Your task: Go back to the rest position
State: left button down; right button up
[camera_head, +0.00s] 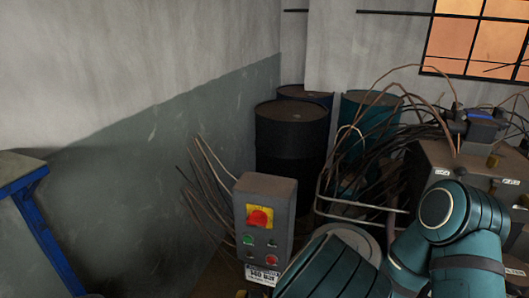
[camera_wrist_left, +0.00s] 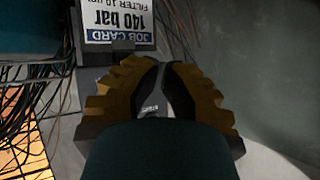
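My left gripper (camera_wrist_left: 162,68) shows in the left wrist view, with yellow stepped fingers and dark inner pads. Its tips are close together and no object shows between them. A white and blue job card (camera_wrist_left: 118,22) reading "140 bar" appears upside down beyond the fingertips, apart from them. In the head view the card (camera_head: 262,275) is on the front of a grey control box (camera_head: 266,190), below its red knob and buttons. Teal arm links of mine fill the lower right of the head view. I cannot make out either gripper there.
Dark drums (camera_head: 291,137) and a teal drum (camera_head: 370,112) stand in the corner. Loose cables (camera_head: 207,190) rise left of the box, and more tangle near a grey cabinet (camera_head: 465,165) at the right. A blue-edged table (camera_head: 42,225) is at the far left.

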pick_arm(q)
jog(key=s+a+f+n+g+h, duration=0.1)
jog(key=s+a+f+g+h, duration=0.1)
jog(key=s+a+f+g, duration=0.55)
jog(key=s+d+g+h, duration=0.1)
jog(key=s+g+h, duration=0.1)
jog(key=s+h, duration=0.3)
jog(key=shift+s+d+f+g, duration=0.2)
jog(key=shift+s+g, duration=0.15)
jog(key=shift+s, duration=1.25)
